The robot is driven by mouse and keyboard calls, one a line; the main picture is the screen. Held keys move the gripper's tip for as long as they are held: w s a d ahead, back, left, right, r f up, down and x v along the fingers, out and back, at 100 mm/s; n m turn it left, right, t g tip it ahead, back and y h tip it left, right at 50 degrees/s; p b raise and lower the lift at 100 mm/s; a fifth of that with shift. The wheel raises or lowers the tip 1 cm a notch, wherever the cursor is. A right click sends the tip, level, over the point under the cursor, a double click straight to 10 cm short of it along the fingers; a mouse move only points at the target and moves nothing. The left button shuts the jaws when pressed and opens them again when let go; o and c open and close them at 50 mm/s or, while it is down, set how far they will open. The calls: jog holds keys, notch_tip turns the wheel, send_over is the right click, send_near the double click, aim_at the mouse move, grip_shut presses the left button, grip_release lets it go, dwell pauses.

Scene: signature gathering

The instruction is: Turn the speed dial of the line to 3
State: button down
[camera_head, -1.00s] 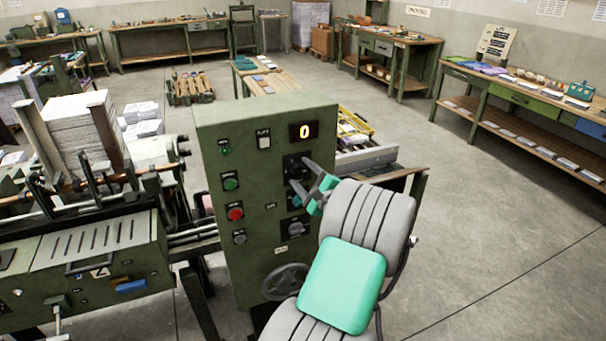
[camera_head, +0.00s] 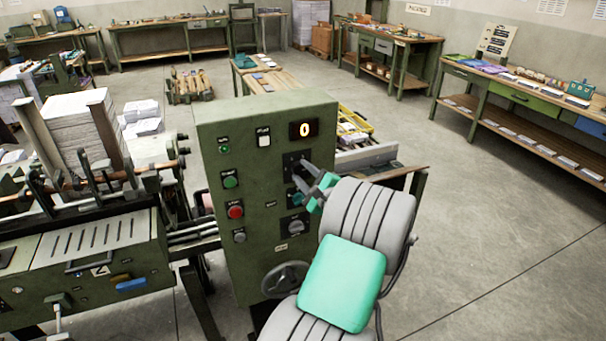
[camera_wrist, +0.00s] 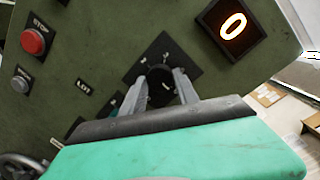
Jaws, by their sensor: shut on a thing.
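The green control panel (camera_head: 262,245) faces me, with a lit display (camera_head: 303,130) reading 0. The display also shows in the wrist view (camera_wrist: 233,25). Below the display is a dark dial (camera_wrist: 160,84) on a black plate, seen in the wrist view. My gripper (camera_wrist: 166,87) has its two fingers on either side of this dial and is shut on it. In the head view my gripper (camera_head: 303,173) is at the same plate and covers part of it. The dial's pointer and scale marks are too small to read.
On the panel are a red stop button (camera_head: 235,212), a green button (camera_head: 230,180), a lower black knob (camera_head: 295,227) and a handwheel (camera_head: 285,279). The feeder with its paper stack (camera_head: 78,128) stands at left. The floor at right is clear.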

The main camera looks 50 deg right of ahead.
jog(key=shift+n+b, duration=0.35)
jog(key=shift+n, duration=0.05)
jog(key=n+b, duration=0.5)
jog(key=shift+a+f+g, duration=0.1)
jog(key=shift+f+g, duration=0.05)
jog(key=shift+g, duration=0.25)
jog(key=n+b, duration=0.3)
jog(key=b, duration=0.1)
jog(key=n+g+b, duration=0.1)
jog(key=n+b, duration=0.1)
jog(key=b, duration=0.1)
jog(key=shift+w+f+n+h+b, duration=0.1)
jog(key=shift+n+h+b, duration=0.2)
jog(key=shift+n+b, duration=0.1)
jog(key=n+b, duration=0.3)
jog(key=b, duration=0.1)
jog(key=n+h+b, duration=0.1)
jog(key=n+b, duration=0.1)
jog(key=b, duration=0.3)
jog(key=shift+a+n+g, duration=0.15)
jog(key=shift+n+g, duration=0.15)
jog(key=shift+n, duration=0.1)
jog(key=n+b, duration=0.2)
jog(key=b, duration=0.2)
jog(key=shift+n+b, duration=0.3)
jog(key=shift+b, duration=0.1)
jog(key=shift+r+n+h+b, duration=0.2)
jog(key=shift+n+h+b, duration=0.1)
jog(key=shift+n+b, duration=0.55)
jog(key=shift+r, duration=0.1)
